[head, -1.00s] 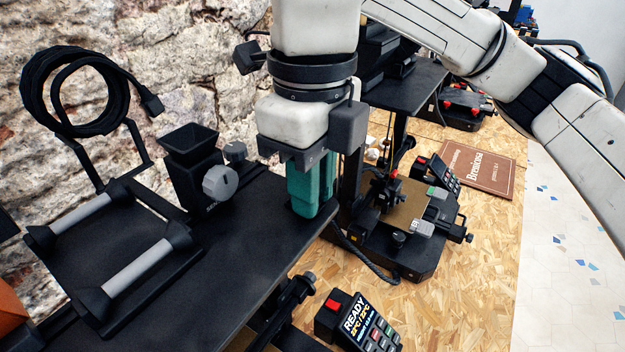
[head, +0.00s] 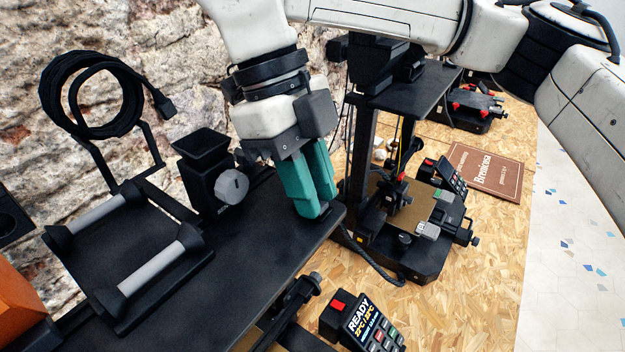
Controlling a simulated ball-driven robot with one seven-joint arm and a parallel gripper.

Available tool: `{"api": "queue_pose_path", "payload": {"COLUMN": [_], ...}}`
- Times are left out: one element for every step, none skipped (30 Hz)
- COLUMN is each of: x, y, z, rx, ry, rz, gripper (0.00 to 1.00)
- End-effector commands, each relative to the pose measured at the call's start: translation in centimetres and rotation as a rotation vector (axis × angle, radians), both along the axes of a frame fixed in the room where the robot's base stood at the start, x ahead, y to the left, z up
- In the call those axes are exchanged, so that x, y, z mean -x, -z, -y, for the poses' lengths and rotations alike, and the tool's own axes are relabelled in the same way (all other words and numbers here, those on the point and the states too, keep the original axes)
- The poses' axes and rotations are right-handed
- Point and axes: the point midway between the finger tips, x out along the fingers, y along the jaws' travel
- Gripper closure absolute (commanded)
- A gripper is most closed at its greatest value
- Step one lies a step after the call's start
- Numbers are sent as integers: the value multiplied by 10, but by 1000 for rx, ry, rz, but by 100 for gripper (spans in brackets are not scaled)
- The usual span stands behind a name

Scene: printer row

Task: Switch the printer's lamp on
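The near printer's black top plate (head: 240,255) fills the lower left, with a control panel (head: 362,325) below its right edge. The panel shows READY, a red switch (head: 338,302) and several keys. No lamp can be made out; the printer's underside is hidden. My gripper (head: 318,208) has teal fingers and points down over the right end of the top plate. The fingers look together with nothing between them. Whether the tips touch the plate is unclear. A second printer (head: 405,235), with its own panel (head: 443,178), stands behind to the right.
On the top plate stand a black hopper with a grey knob (head: 232,187) and a spool holder with grey rollers (head: 155,270). A coiled black cable (head: 92,92) hangs by the stone wall. A brown book (head: 487,172) lies on the chipboard table (head: 480,265). The table's right side is clear.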

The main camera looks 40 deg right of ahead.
Motion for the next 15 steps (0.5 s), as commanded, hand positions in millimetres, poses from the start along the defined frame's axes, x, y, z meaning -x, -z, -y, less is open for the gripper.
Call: {"api": "queue_pose_path", "payload": {"x": [0,0,0,0,0,0,0,0,0,0,0,0,0,0,-1], "y": [0,0,0,0,0,0,0,0,0,0,0,0,0,-1,-2], "z": [0,0,0,0,0,0,0,0,0,0,0,0,0,0,0], "rx": [0,0,0,0,0,0,0,0,0,0,0,0,1,1,1], "ry": [0,0,0,0,0,0,0,0,0,0,0,0,0,0,0], "rz": [0,0,0,0,0,0,0,0,0,0,0,0,0,1,1], "gripper": [71,68,64,62,59,55,54,54,54,54,54,54,54,54,54]}}
